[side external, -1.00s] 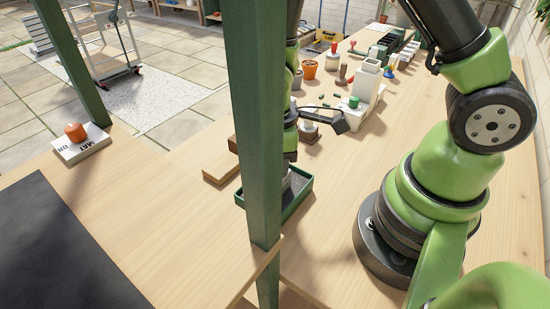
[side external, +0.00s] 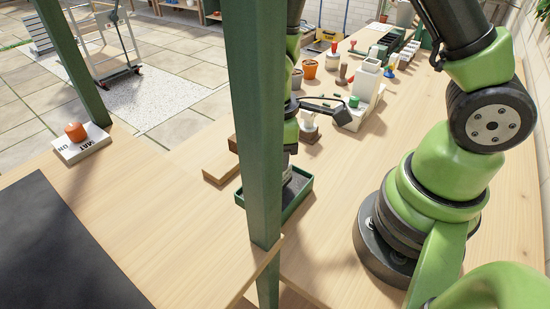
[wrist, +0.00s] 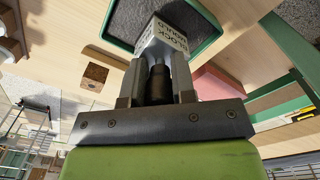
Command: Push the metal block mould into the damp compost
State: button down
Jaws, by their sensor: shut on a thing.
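The metal block mould (wrist: 163,42) has a pale lettered label and a dark cylindrical handle in the wrist view. My gripper (wrist: 158,82) is shut on the handle. The green tray (wrist: 208,47) holds dark damp compost (wrist: 128,20), and the mould overlaps the compost in that view. In the side external view, my gripper (side external: 289,160) points down over the green tray (side external: 297,207), with the mould (side external: 287,176) below it. The green post hides part of the gripper and tray. I cannot tell whether the mould touches the compost.
A green post (side external: 252,120) stands in front of the tray. Wooden boards (side external: 220,168) lie left of it. A wooden block (side external: 308,134), a white stand (side external: 368,85) and several pots (side external: 309,69) are behind. Bare bench (side external: 325,220) lies to the tray's right.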

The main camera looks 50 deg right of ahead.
jog(key=shift+r, duration=2.25)
